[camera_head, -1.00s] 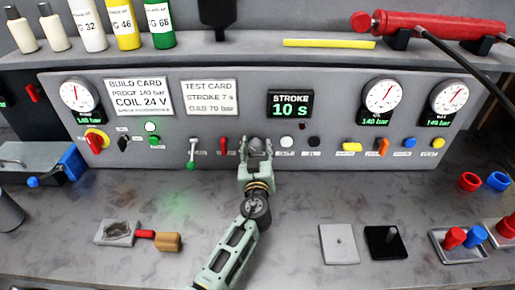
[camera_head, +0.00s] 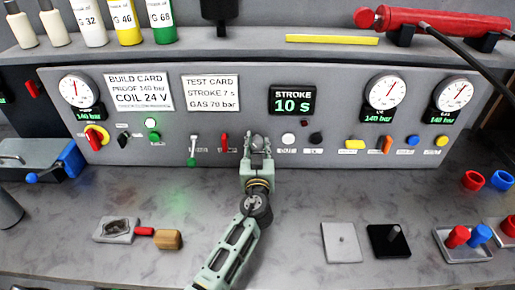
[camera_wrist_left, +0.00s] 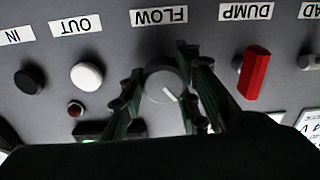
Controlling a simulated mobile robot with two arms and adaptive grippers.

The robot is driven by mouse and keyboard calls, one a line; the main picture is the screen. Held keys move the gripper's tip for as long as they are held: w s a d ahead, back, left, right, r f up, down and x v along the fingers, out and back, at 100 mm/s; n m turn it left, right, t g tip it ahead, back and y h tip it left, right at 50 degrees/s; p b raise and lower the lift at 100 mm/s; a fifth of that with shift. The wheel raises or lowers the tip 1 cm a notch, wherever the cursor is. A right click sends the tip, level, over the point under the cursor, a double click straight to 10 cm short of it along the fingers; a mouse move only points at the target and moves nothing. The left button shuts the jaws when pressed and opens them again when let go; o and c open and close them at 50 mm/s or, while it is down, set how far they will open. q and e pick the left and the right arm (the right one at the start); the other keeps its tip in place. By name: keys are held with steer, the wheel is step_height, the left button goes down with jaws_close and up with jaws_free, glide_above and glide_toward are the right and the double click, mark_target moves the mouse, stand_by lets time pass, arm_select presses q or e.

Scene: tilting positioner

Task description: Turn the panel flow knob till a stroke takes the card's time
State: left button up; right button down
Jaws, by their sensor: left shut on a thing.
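The flow knob is a round grey knob with a white pointer line, under the FLOW label in the left wrist view (camera_wrist_left: 163,86); its top shows in the head view (camera_head: 258,141). My left gripper (camera_head: 258,150) is at the panel with one finger on each side of the knob, shut on it. It also shows in the left wrist view (camera_wrist_left: 160,92). The test card (camera_head: 211,93) reads STROKE 7 s, GAS 70 bar. The stroke display (camera_head: 291,101) reads 10 s. My right gripper is not in view.
Beside the knob are the red DUMP lever (camera_wrist_left: 254,72), the white OUT button (camera_wrist_left: 87,76) and the black IN button (camera_wrist_left: 30,80). A small dark red lamp (camera_wrist_left: 75,109) sits near OUT.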

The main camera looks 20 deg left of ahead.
arm_select(q)
steer(key=m, duration=0.1)
steer(key=m+b, duration=0.1)
steer(key=shift+d+f+m+b, duration=0.25)
steer(key=shift+m+b, duration=0.1)
steer(key=shift+m, duration=0.05)
steer(key=m+b, duration=0.1)
steer(key=m, duration=0.1)
steer(key=shift+m, duration=0.4)
steer(key=m, duration=0.3)
steer(key=shift+f+b, duration=0.15)
steer(key=shift+b, duration=0.2)
steer(key=shift+s+a+f+m, duration=0.1)
steer(key=shift+f+m, duration=0.1)
steer(key=shift+m, duration=1.2)
steer(key=shift+f, duration=0.1)
steer(key=o, duration=1)
